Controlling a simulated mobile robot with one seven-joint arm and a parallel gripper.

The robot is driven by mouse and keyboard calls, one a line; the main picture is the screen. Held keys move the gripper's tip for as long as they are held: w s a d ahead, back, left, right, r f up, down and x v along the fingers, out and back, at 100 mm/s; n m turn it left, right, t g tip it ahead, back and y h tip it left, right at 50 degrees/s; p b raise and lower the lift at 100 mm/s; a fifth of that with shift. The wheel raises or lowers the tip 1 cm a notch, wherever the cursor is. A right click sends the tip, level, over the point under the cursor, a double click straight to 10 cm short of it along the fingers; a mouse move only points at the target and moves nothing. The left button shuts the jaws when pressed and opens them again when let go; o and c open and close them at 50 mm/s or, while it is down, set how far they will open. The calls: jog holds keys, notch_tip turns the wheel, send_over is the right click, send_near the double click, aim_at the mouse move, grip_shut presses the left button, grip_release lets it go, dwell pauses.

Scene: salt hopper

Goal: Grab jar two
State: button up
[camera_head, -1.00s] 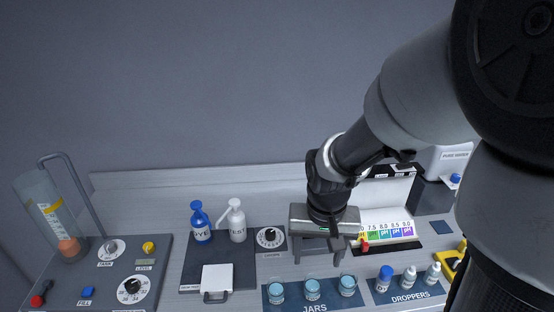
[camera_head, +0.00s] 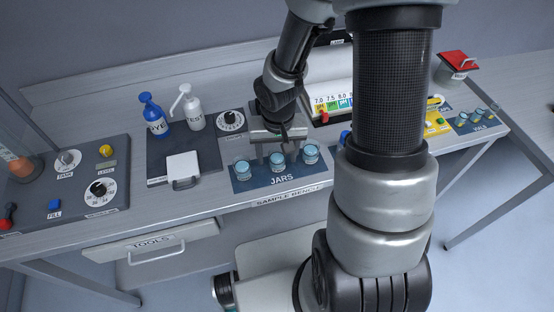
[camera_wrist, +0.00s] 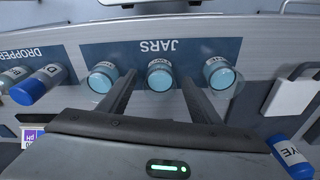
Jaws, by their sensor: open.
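Three small glass jars with teal contents and white labels stand in a row on the dark blue JARS mat (camera_head: 245,184). The middle jar (camera_head: 277,162) shows between the left jar (camera_head: 242,170) and the right jar (camera_head: 310,154); label numbers are unreadable. My gripper (camera_head: 276,146) is open and empty, just behind and above the row. In the wrist view, the middle jar (camera_wrist: 160,77) appears between my two spread fingertips (camera_wrist: 159,84). The outer jars (camera_wrist: 103,78) (camera_wrist: 219,75) lie outside the fingers. Whether the fingers reach down to jar height, I cannot tell.
Blue DYE (camera_head: 153,113) and white TEST (camera_head: 190,107) bottles stand left of the jars, with a white plate (camera_head: 183,166) before them. The bench's front edge is close to the jars.

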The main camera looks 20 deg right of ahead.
jog(key=shift+f, duration=0.15)
jog(key=c, duration=1.1)
jog(key=shift+c, duration=0.2)
